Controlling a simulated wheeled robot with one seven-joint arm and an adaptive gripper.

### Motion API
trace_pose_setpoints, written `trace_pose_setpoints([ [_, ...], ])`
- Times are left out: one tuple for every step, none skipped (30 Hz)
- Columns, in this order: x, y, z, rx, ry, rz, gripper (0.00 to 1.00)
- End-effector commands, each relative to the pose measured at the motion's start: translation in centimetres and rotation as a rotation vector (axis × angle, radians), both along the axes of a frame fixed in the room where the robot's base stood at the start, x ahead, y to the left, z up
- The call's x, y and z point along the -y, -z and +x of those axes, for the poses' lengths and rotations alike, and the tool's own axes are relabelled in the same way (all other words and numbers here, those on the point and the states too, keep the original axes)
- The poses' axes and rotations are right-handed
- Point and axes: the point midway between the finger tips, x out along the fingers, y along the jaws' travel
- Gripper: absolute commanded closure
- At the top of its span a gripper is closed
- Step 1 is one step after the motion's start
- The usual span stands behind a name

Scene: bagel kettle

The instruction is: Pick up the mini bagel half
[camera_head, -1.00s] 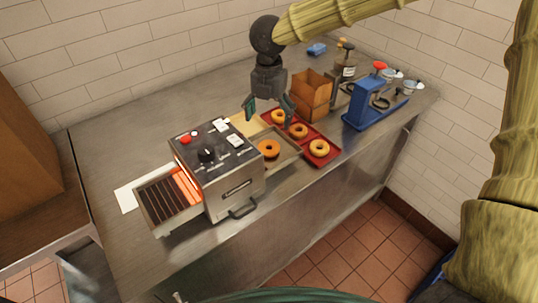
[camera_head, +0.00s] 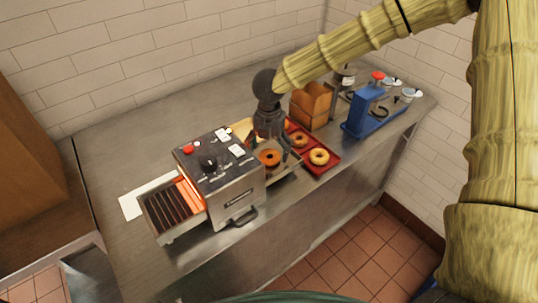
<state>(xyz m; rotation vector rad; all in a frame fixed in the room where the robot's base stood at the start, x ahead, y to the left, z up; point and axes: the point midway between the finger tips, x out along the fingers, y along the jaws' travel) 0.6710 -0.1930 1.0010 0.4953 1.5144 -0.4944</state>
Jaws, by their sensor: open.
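A mini bagel half (camera_head: 269,158), orange-brown with a dark hole, lies on the metal tray (camera_head: 288,173) at the toaster's right side. Other bagel pieces lie on a red tray (camera_head: 330,167) to the right: one at the front (camera_head: 319,157), one behind it (camera_head: 299,139), and a third mostly hidden by my gripper. My gripper (camera_head: 275,150) points down, open, with its fingers over and just behind the bagel on the metal tray. I cannot tell whether they touch it.
The steel toaster (camera_head: 222,180) with a glowing slot and wire rack (camera_head: 172,206) stands to the left. A brown box (camera_head: 311,106) and a blue slicer-like device (camera_head: 364,110) stand behind right.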

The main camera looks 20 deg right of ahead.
Motion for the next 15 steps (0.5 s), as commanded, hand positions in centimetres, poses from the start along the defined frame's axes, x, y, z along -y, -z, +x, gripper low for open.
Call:
trace_pose_setpoints([
  [0.0,0.5,0.0,-0.002,0.000,-0.001,0.14],
  [0.0,0.8,0.0,-0.003,0.000,-0.002,0.14],
  [0.1,1.1,0.0,-0.002,0.001,-0.001,0.14],
  [0.1,1.3,0.0,-0.002,0.001,-0.001,0.14],
  [0.1,1.5,0.0,-0.001,0.001,-0.001,0.14],
  [0.1,1.6,0.0,0.000,0.001,0.000,0.14],
  [0.1,1.7,0.0,0.000,0.001,0.000,0.14],
  [0.1,1.8,0.0,0.000,0.001,0.000,0.14],
  [0.1,1.9,0.0,0.001,0.001,-0.001,0.14],
  [0.1,1.9,0.0,0.001,0.001,-0.001,0.14],
  [0.1,1.9,0.0,0.001,0.001,-0.001,0.14],
  [0.1,1.9,0.0,0.001,0.000,-0.001,0.14],
  [0.1,1.9,0.0,0.001,0.000,-0.001,0.14],
  [0.1,1.9,0.0,0.001,0.000,-0.001,0.14],
  [0.1,1.9,0.0,0.001,0.000,-0.001,0.17],
])
